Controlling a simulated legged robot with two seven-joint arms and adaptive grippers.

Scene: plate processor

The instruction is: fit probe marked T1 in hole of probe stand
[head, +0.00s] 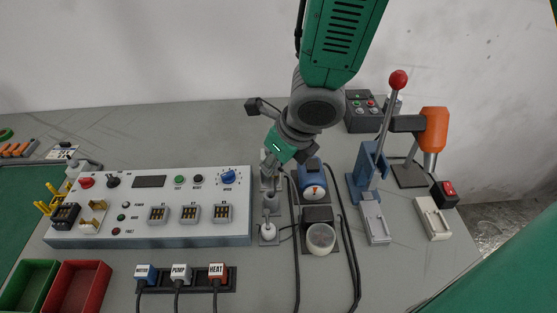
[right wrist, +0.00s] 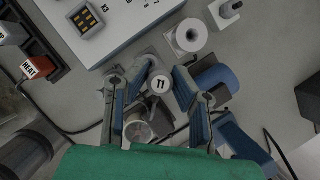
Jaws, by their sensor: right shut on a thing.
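In the head view my right gripper (head: 270,168) reaches down from the top over a row of small grey stands. A pale round holder with a dark central hole (right wrist: 190,35) stands beyond the probe, apart from its labelled top. The probe's lower end is hidden, so I cannot tell whether it sits in a hole. My left gripper is not in view.
The control panel (head: 150,238) stands left of the stands, with the HEAT plug (head: 217,272) in front. A blue motor-like unit (head: 312,184) and a white round cup (head: 320,238) stand close on the right. A red-knobbed lever (head: 398,80) rises farther right. Black cables run between.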

